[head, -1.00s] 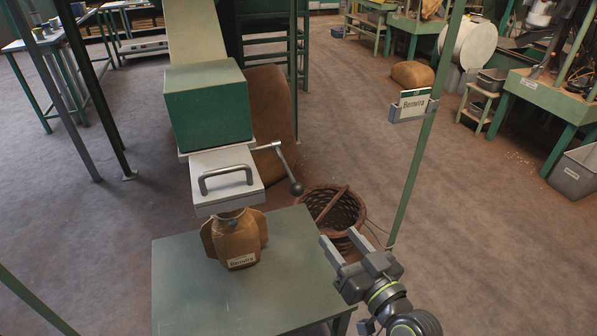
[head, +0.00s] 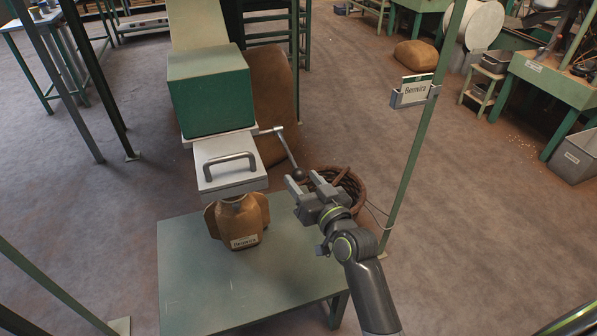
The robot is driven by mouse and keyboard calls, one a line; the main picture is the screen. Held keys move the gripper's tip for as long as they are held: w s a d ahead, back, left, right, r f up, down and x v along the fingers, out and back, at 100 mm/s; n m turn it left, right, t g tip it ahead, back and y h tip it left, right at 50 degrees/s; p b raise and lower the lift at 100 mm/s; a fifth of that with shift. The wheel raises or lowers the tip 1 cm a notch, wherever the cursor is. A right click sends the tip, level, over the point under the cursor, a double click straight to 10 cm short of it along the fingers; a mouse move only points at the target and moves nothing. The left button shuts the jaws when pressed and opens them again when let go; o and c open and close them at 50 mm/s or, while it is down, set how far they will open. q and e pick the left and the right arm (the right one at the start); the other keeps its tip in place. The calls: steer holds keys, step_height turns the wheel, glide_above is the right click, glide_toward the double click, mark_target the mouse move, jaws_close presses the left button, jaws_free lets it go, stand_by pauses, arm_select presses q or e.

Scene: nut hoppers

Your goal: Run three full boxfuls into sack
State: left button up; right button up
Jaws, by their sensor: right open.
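The green box (head: 209,97) stands over a pale metal slide with a grey handle (head: 230,168) on its front. A lever with a dark ball knob (head: 298,174) sticks out to the right of the box. The brown sack (head: 239,222), with a name label on its front, stands upright on the green table under the slide, its mouth hidden by the slide. My right gripper (head: 305,182) is open and empty, its fingertips at the lever's knob in the picture. I cannot tell whether they touch it. My left gripper is not in view.
A wicker basket (head: 350,190) stands on the floor behind my right gripper. A green post with a label card (head: 415,90) rises to the right. The green table (head: 190,290) is bare around the sack. A large brown sack (head: 273,110) leans behind the box.

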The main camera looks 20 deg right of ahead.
mark_target(288, 152)
steer(key=shift+w+a, duration=0.15)
steer(key=shift+w, duration=0.6)
steer(key=shift+w+a, duration=0.1)
steer(key=shift+w, duration=0.6)
jaws_close()
